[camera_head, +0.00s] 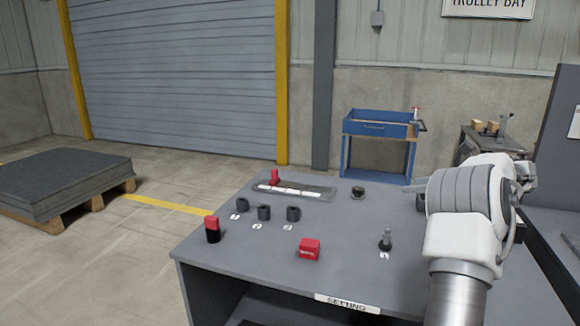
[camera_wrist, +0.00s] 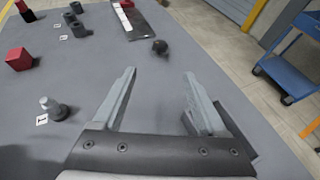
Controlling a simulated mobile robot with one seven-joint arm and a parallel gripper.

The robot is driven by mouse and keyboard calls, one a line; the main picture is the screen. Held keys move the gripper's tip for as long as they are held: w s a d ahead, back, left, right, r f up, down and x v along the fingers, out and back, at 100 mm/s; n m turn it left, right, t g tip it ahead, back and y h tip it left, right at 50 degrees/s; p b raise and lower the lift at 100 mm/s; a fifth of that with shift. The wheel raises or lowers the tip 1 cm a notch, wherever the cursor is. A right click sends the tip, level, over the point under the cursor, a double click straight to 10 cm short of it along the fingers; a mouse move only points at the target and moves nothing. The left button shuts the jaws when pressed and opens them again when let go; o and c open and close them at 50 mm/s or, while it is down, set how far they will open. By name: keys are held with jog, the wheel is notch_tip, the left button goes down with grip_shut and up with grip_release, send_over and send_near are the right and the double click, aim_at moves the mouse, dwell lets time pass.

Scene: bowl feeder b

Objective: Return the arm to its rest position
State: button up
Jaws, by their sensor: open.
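My gripper (camera_wrist: 160,90) shows in the wrist view with its two grey fingers apart and nothing between them. It is above the right part of the grey table (camera_head: 210,262), pointing over the bare top. In the head view my white arm stands at the right and hides most of the gripper. A metal peg-like part (camera_head: 385,240) stands on the table left of the arm; in the wrist view this part (camera_wrist: 52,108) is left of the fingers. A dark round piece (camera_head: 358,192) lies farther back, beyond the fingertips in the wrist view (camera_wrist: 160,46).
A red block (camera_head: 309,249), a red-and-black piece (camera_head: 212,230) and several dark cylinders (camera_head: 264,213) stand on the table. A long tray (camera_head: 318,190) with a red part lies at the back. A blue trolley (camera_head: 378,135) stands behind. The table between peg and round piece is clear.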

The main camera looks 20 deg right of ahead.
jog(key=w+a+r+m+t+h, duration=0.25)
jog(key=r+m+h, duration=0.25)
jog(key=r+m, duration=0.55)
jog(key=w+a+r+m+t+h, duration=0.1)
jog(key=a+r+m+t+h, duration=0.4)
jog(key=r+m, duration=0.5)
jog(key=s+a+f+m+g+y, duration=0.1)
jog(key=s+a+f+m+g, duration=0.4)
jog(key=s+a+f+m, duration=0.4)
jog(key=s+a+f+m+g+y, duration=0.2)
jog(key=s+a+f+m+g, duration=0.3)
jog(key=s+a, duration=0.75)
jog(key=s+a+f+m+g+y, duration=0.1)
jog(key=s+a+f+m+g, duration=0.3)
jog(key=s+a+f+m, duration=0.5)
jog(key=a+r+n+p, duration=0.2)
jog(key=a+r+p, duration=0.1)
jog(key=r+p, duration=1.6)
jog(key=shift+s, duration=0.4)
